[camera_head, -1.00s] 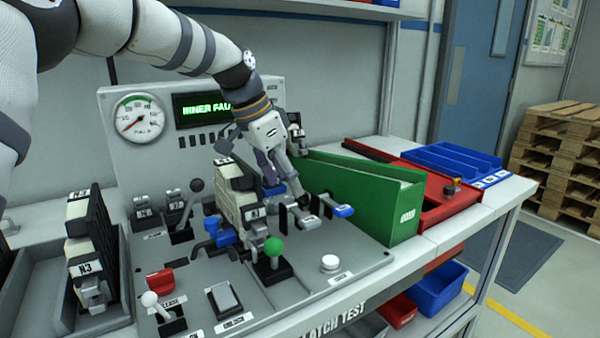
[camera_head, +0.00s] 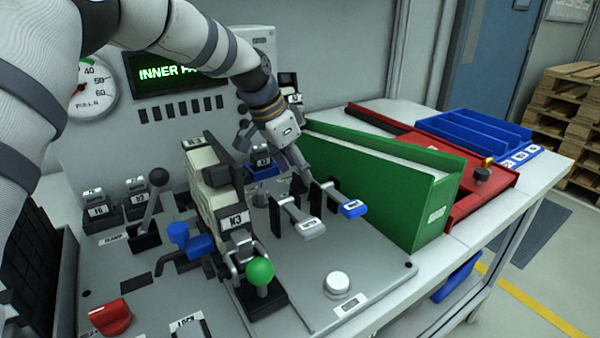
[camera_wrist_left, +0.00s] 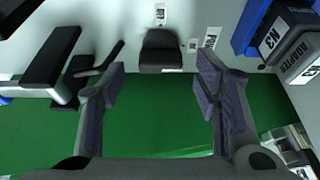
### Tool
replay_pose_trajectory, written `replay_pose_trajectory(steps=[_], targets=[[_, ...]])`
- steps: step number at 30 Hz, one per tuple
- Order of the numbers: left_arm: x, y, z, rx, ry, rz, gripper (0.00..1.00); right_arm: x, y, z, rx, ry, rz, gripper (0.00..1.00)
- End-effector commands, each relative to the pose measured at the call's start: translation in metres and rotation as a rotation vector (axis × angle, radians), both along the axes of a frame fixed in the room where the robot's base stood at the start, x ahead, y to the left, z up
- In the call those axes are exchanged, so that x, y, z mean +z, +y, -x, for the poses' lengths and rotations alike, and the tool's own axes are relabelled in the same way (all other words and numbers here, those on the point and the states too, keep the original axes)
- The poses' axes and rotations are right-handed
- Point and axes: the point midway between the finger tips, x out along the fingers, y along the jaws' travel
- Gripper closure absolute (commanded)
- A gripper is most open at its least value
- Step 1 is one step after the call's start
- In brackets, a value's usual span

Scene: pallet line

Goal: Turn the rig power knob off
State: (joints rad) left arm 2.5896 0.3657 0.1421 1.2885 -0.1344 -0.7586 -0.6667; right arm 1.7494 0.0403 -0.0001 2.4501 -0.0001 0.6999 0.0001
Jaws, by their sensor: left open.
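My left gripper (camera_head: 280,160) is open and empty, low over the back right of the rig panel (camera_head: 350,262), beside the green bin. In the left wrist view a black knob or block (camera_wrist_left: 160,50) with small labels beside it sits between and beyond the open fingers (camera_wrist_left: 158,100), apart from them. A red knob (camera_head: 110,316) sits at the panel's front left. My right gripper is not in view.
A green bin (camera_head: 440,205) stands right of the gripper. Two levers, one grey (camera_head: 305,222) and one blue-tipped (camera_head: 352,208), stand just in front. An N3 unit (camera_head: 215,190), a green-ball lever (camera_head: 260,272) and a white button (camera_head: 337,284) are nearer. A display (camera_head: 170,74) is behind.

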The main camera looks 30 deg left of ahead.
Motion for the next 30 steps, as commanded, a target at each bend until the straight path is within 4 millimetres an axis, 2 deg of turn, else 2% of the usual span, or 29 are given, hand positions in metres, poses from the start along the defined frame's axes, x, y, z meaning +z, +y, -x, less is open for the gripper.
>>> replay_pose_trajectory(steps=[3,12,14,18,19,30], targets=[[-0.0132,-0.003,-0.0048,-0.001,0.0,0.0,0.43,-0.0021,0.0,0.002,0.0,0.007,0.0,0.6],[-0.0146,-0.0038,-0.0065,0.0,-0.005,0.0,0.43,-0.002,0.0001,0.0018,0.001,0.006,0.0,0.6],[-0.0147,-0.0037,-0.0064,0.0,-0.005,0.0,0.55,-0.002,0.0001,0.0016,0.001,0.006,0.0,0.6],[-0.0147,-0.0037,-0.0064,0.0,-0.004,0.0,0.86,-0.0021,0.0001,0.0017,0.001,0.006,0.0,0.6],[-0.0147,-0.0037,-0.0064,0.0,-0.004,0.0,0.91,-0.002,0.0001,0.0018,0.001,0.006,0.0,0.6],[-0.0128,-0.0037,-0.0057,0.05,-0.005,-0.002,0.91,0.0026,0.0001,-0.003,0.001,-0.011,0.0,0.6]])
